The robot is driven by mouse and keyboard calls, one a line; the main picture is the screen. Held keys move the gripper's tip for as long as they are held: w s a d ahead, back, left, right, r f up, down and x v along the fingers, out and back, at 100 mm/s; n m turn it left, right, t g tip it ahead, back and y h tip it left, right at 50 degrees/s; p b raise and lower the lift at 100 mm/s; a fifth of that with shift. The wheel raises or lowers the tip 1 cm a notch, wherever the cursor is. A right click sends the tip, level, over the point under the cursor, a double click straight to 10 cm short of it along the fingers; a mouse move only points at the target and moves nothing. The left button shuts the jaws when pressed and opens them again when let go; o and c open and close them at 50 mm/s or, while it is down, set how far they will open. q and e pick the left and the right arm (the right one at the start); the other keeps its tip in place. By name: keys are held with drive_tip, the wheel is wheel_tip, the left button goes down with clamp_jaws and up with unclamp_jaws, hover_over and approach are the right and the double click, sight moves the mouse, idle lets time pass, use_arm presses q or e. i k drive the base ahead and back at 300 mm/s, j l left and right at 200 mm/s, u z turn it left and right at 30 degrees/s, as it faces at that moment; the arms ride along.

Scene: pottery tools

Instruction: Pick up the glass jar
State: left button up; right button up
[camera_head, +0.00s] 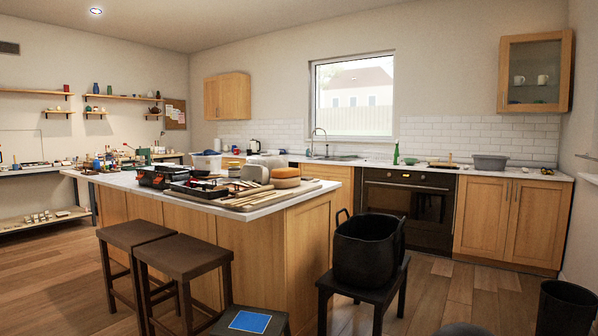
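I cannot pick out a glass jar for certain in the head view. The far left end of the island counter (262,206) holds several small items, including a green one (143,155), but they are too small to tell apart. Neither my left nor my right gripper is in view.
Two dark stools (183,256) stand before the island. A black bucket (368,250) sits on a low dark stool, with another dark bin (566,308) at the far right. A green bottle (396,154) stands on the back counter. Wood floor is open between island and oven (407,208).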

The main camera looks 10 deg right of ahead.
sight(234, 171)
drive_tip(key=u, duration=0.8)
drive_tip(key=i+j+u, duration=0.25)
drive_tip(key=i, duration=0.6)
drive_tip(key=i+u, duration=0.25)
drive_tip(key=i, duration=3)
drive_tip(key=i+z, duration=0.3)
drive_tip(key=z, duration=0.2)
drive_tip(key=i+j+z, duration=0.2)
drive_tip(key=z, duration=0.25)
drive_tip(key=i+j+z, duration=0.25)
drive_tip(key=z, duration=0.25)
drive_tip(key=i+j+z, duration=0.25)
drive_tip(key=z, duration=0.25)
drive_tip(key=j, duration=0.1)
